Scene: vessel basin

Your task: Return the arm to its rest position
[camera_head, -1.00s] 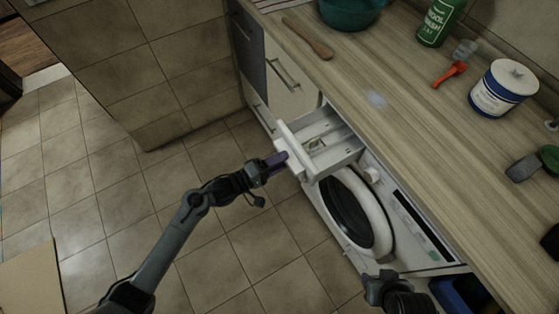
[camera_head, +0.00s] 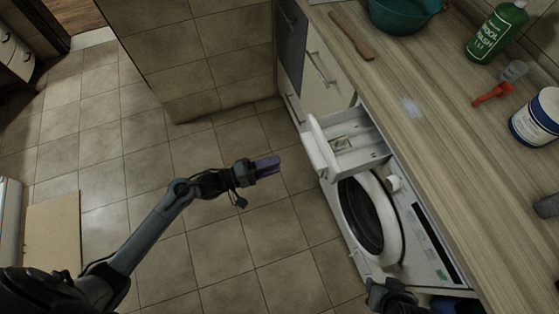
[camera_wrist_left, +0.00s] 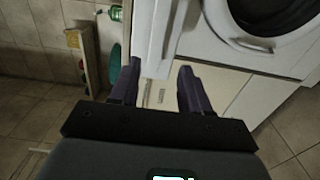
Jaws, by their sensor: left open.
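My left gripper (camera_head: 268,166) is in the middle of the head view, over the tiled floor. It is open and empty, with free space between its tip and the washing machine's detergent drawer (camera_head: 318,150). The drawer is white and pulled out. In the left wrist view the two purple fingers (camera_wrist_left: 158,90) are spread apart with nothing between them. A small part of my right arm (camera_head: 390,295) shows at the bottom edge of the head view; its fingertips cannot be made out.
The washing machine (camera_head: 425,235) stands under the wooden counter (camera_head: 440,130). On the counter are a green bottle (camera_head: 497,35), a teal bowl (camera_head: 400,12), a wooden spatula (camera_head: 351,36), a red tool (camera_head: 493,94) and a white-and-blue jar (camera_head: 538,117). Tiled floor (camera_head: 215,240) is clear around my left arm.

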